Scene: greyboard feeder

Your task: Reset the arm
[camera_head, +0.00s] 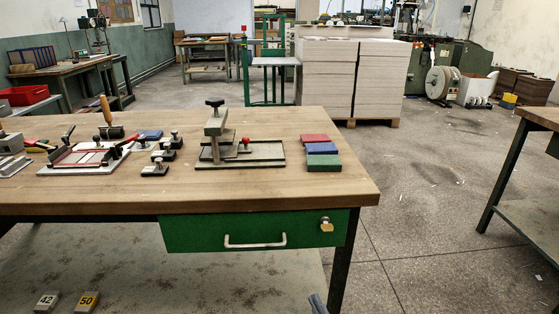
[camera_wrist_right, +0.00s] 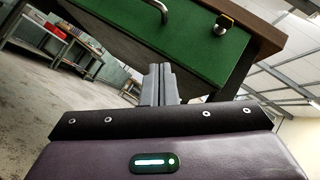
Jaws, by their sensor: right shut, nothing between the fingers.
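My right gripper (camera_wrist_right: 159,84) shows in the right wrist view with its two grey fingers together, shut and empty. In the head view only its tip (camera_head: 317,303) shows at the bottom edge, below the workbench (camera_head: 300,199) and its green drawer (camera_head: 252,231). The drawer, with a pale bar handle and a small lock, is closed. In the right wrist view the green drawer front (camera_wrist_right: 180,40) is beyond the fingertips, and I see no contact. My left gripper is not in view.
On the bench stand a stamping press (camera_head: 215,135), hand stamps (camera_head: 155,168), and red, blue and green blocks (camera_head: 323,161). Number tags (camera_head: 87,301) lie on the lower shelf. Another table (camera_head: 545,115) is at the right.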

